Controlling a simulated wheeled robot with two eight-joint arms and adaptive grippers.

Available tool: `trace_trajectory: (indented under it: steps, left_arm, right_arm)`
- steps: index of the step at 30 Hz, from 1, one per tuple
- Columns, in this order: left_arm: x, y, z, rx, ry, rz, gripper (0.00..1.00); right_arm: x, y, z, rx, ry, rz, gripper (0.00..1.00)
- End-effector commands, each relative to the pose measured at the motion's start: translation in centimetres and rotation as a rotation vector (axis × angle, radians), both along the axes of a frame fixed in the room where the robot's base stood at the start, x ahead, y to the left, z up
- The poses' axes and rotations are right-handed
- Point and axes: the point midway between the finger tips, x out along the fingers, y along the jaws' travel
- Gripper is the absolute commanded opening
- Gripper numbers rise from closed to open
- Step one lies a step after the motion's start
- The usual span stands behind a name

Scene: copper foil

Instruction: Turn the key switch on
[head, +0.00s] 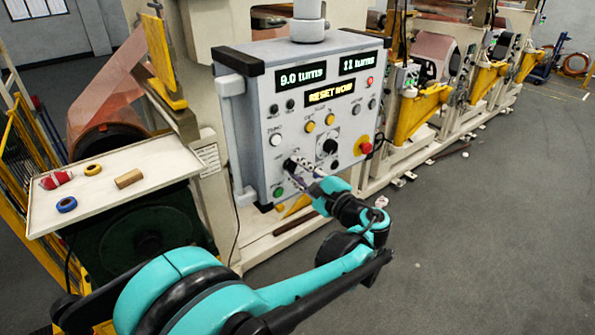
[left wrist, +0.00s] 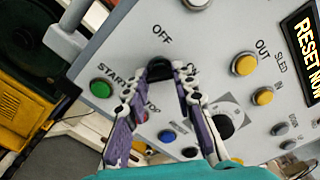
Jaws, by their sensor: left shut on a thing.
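The control panel (head: 285,110) is a grey box with lit displays, buttons and knobs. The black key switch (left wrist: 159,66) sits between the OFF label and a partly hidden label in the left wrist view. My left gripper (head: 294,169) reaches the lower left part of the panel in the head view. In the left wrist view its two purple fingers (left wrist: 162,78) are closed on the sides of the key switch. The fingers hide most of the switch in the head view. My right gripper is not in view.
A green START button (left wrist: 101,88) is left of the fingers, and a blue button (left wrist: 167,136) is below. A red emergency button (head: 364,147) is at the panel's right. Machines line the back right.

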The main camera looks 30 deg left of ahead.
Motion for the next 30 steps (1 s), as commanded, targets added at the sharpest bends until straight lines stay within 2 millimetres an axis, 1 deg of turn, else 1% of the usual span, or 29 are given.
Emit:
trace_trajectory:
  steps: [9, 10, 12, 20, 23, 26, 29, 30]
  left_arm:
    - [-0.1, 0.0, -0.1, -0.002, 0.002, 0.002, 0.00]
    - [-0.1, 0.0, -0.1, -0.002, 0.002, 0.002, 0.31]
    - [-0.1, 0.0, -0.1, -0.002, 0.001, 0.001, 0.47]
    - [0.0, 0.0, 0.0, -0.001, 0.000, 0.001, 0.47]
    - [-0.1, -0.4, 0.0, 0.000, 0.000, -0.001, 0.47]
    - [-0.5, -1.5, 0.0, 0.000, 0.000, -0.004, 0.47]
    - [-1.3, -3.4, 0.0, -0.001, 0.000, -0.005, 0.47]
    - [-1.6, -4.3, 0.0, 0.000, 0.000, -0.007, 0.47]
  right_arm:
    - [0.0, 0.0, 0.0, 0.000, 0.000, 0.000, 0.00]
    - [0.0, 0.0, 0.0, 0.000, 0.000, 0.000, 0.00]
    - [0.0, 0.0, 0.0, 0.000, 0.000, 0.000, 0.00]
    - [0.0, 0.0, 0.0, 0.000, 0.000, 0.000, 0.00]
    - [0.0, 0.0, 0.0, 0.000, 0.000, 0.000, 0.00]
    - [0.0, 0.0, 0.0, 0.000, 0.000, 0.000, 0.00]
    - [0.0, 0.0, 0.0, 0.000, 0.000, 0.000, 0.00]
    - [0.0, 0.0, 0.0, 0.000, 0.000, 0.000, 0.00]
